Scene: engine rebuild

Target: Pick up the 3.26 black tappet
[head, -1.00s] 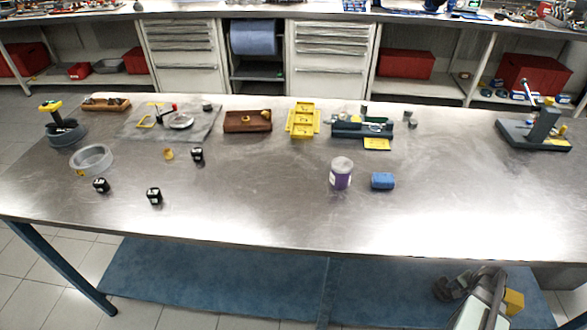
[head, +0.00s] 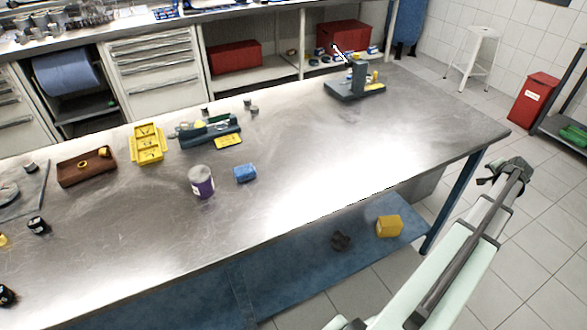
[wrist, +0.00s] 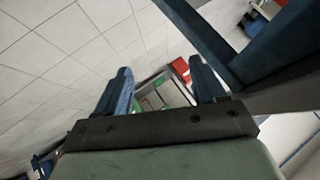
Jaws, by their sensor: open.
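Two black tappets with white markings show at the left of the head view. One black tappet (head: 38,226) stands on the bench near the left edge. Another black tappet (head: 6,296) is partly cut off at the lower left. Their numbers are too small to read, so I cannot tell which is 3.26. My gripper (wrist: 163,75) is open and empty in the wrist view, with two blue fingers apart. In the head view my arm reaches up at the lower right, off the bench's front right corner, far from the tappets.
On the steel bench (head: 300,180) stand a purple-white can (head: 202,183), a blue block (head: 245,173), a yellow tray (head: 148,145), a brown wooden tray (head: 85,168) and a grey press (head: 353,88). A yellow block (head: 389,226) lies on the blue lower shelf. The bench's right part is largely clear.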

